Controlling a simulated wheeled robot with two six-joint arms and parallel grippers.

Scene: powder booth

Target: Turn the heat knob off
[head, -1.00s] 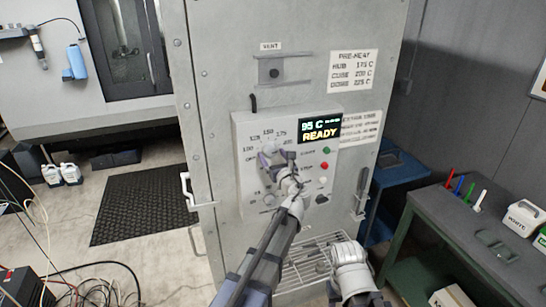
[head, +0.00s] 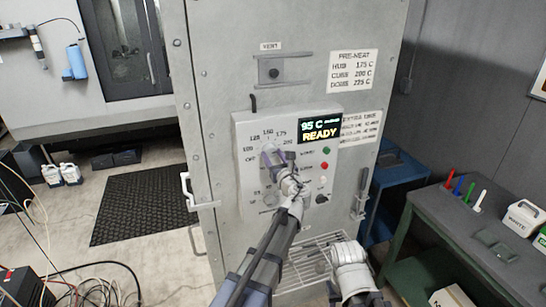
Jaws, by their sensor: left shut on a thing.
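The grey control panel (head: 246,203) is on the front of the oven cabinet. Its heat dial has printed marks in an arc, such as 125, 150, 175 and 200. My left gripper (head: 272,158) is at the dial and shut on the heat knob, which it mostly hides. I cannot read the knob's pointer. The display (head: 320,131) reads 95 C and READY. My right arm comes up from the bottom, and its wrist (head: 350,256) is below the panel, apart from it; its jaws cannot be made out.
Green and red buttons (head: 325,166) and a small black knob (head: 321,199) are right of my left gripper. A door handle (head: 188,192) sticks out at left. A wire rack (head: 303,266) is below.

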